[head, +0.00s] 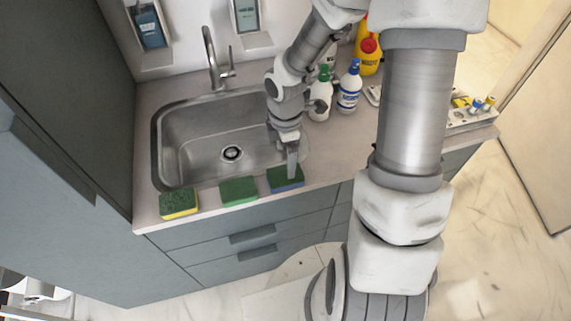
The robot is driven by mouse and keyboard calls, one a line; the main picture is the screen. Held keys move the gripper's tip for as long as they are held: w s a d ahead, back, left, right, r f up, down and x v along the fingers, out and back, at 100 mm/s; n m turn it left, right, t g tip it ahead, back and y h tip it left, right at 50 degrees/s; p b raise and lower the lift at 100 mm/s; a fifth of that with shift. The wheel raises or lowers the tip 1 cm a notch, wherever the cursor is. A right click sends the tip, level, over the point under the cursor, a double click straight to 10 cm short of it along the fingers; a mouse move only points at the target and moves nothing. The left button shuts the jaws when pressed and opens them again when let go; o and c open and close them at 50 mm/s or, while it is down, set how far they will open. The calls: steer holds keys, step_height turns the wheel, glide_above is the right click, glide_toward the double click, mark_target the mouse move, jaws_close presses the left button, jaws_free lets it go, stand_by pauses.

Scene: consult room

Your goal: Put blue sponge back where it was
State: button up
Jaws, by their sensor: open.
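The steel sink (200,135) with its faucet (213,65) is behind the sponges. White bottles (349,92), a yellow bottle with a red top (368,55) and a tray of small items (470,112) stand to the right. The counter's front edge is close to the sponges.

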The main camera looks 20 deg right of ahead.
steer(key=shift+r, duration=1.9)
steer(key=s+d+r+m+t+h, duration=0.1)
steer(key=s+r+m, duration=0.1)
steer(key=r+m, duration=0.4)
steer(key=s+d+r+m+t+h, duration=0.1)
steer(key=s+r+m, duration=0.2)
steer(key=r, duration=0.5)
steer(key=s+a+r+m+t+y+b, duration=0.1)
steer(key=s+a+r+m+t+y, duration=0.1)
steer(key=s+r+m, duration=0.5)
steer(key=shift+s+r+m+t, duration=0.25)
steer(key=shift+s+m+t, duration=0.55)
steer(key=shift+s+m, duration=0.2)
